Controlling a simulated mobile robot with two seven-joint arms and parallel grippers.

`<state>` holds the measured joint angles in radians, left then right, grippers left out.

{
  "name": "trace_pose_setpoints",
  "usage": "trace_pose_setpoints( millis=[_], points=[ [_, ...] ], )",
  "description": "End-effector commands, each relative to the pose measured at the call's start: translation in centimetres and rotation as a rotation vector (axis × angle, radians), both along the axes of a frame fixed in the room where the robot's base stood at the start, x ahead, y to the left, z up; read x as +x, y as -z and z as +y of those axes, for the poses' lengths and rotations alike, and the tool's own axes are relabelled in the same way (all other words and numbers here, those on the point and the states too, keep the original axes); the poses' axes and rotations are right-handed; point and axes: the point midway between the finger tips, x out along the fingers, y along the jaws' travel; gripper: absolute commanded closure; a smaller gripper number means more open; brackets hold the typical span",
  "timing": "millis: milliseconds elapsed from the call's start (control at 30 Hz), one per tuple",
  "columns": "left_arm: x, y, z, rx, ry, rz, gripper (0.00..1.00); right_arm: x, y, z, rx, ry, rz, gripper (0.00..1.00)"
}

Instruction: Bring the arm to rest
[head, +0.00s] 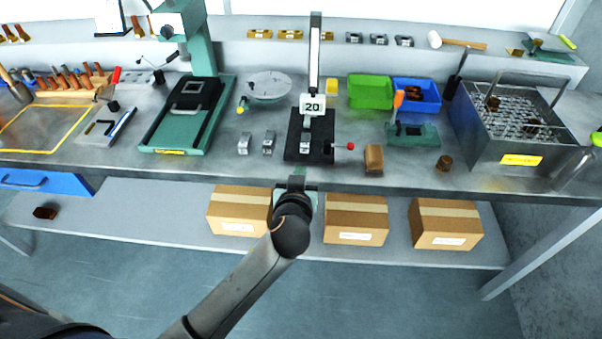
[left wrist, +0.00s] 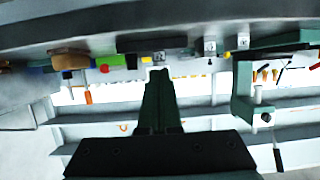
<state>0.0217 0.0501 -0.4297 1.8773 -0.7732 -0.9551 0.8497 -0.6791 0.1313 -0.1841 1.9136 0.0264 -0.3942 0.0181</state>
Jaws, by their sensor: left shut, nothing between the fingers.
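My left arm comes in from the bottom of the head view and reaches up to the bench's front edge. My left gripper (head: 297,182) is at that edge, below the black stand with the "20" tag (head: 312,105). In the left wrist view the dark green fingers of the gripper (left wrist: 158,75) are together, with nothing between them. The wrist view is upside down, with the bench edge across its top. My right gripper is in neither view.
The steel bench (head: 210,172) holds a green press (head: 185,115), green bin (head: 370,91), blue bin (head: 425,92), small metal parts and a mesh basket tank (head: 515,155). Cardboard boxes (head: 356,220) stand on the lower shelf. The floor in front is clear.

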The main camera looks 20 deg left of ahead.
Motion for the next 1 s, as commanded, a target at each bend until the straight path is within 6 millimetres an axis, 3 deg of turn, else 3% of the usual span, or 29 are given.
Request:
trace_pose_setpoints(
  millis=[400, 533, 667, 800, 1000],
  points=[
    [0.2, 0.1, 0.2, 0.000, 0.003, 0.003, 1.00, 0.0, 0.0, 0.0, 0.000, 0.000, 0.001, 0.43],
    [-1.2, 2.7, 0.0, 0.004, 0.047, 0.060, 1.00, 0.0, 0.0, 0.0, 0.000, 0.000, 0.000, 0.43],
    [-5.4, 8.5, -0.6, 0.002, 0.169, 0.189, 1.00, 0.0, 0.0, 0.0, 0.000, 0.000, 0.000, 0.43],
    [-11.9, 14.5, -1.0, -0.021, 0.315, 0.306, 1.00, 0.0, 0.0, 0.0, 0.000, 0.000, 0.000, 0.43],
    [-19.7, 18.5, -0.6, -0.056, 0.429, 0.373, 1.00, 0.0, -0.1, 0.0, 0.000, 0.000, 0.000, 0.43]
  ],
)
